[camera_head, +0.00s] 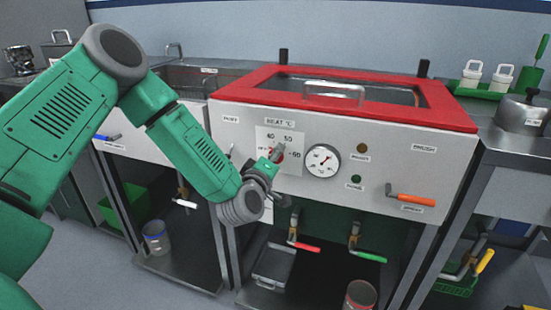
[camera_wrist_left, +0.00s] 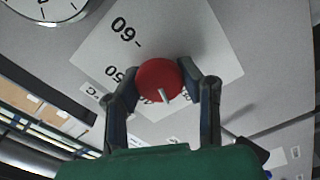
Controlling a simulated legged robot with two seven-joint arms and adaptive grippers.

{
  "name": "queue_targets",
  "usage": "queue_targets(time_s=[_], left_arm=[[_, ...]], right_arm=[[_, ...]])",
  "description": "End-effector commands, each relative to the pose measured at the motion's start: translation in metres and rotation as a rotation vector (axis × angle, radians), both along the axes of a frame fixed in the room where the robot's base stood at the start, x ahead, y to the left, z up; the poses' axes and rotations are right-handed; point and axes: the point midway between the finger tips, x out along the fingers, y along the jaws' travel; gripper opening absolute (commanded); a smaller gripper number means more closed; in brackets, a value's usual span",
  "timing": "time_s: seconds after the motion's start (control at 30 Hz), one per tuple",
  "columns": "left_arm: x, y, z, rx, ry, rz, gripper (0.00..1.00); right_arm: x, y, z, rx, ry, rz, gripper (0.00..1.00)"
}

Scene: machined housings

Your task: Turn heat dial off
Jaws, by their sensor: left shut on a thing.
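The heat dial is a round red knob (camera_head: 277,154) with a white pointer mark, on a white scale plate (camera_head: 292,140) marked with numbers including 40, 50 and 60. The plate is on the grey front of a red-lidded machine. My left gripper (camera_head: 268,162) is at the dial and partly covers it in the head view. In the left wrist view the red dial (camera_wrist_left: 160,79) sits between the two fingers of the left gripper (camera_wrist_left: 163,88), which is shut on it. The pointer's setting on the scale is hard to read. My right gripper is not in view.
A round gauge (camera_head: 323,160) is just right of the dial. An orange-handled lever (camera_head: 411,199) sticks out farther right. Below are taps with a red handle (camera_head: 306,247) and a green handle (camera_head: 370,257). The red lid (camera_head: 345,98) is closed above.

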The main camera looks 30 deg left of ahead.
Motion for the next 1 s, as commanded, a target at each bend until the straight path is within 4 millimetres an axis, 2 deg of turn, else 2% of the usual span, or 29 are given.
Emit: queue_targets(time_s=[0.03,0.5,1.0], left_arm=[[-0.004,-0.002,-0.011,-0.047,0.013,-0.006,0.03],[-0.004,-0.003,-0.010,-0.384,-0.069,-0.007,0.04],[-0.004,-0.002,-0.009,-0.488,-0.092,-0.005,0.04]], right_arm=[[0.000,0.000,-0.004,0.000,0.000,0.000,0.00],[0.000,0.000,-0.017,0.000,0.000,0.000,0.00],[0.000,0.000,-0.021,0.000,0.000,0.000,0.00]])
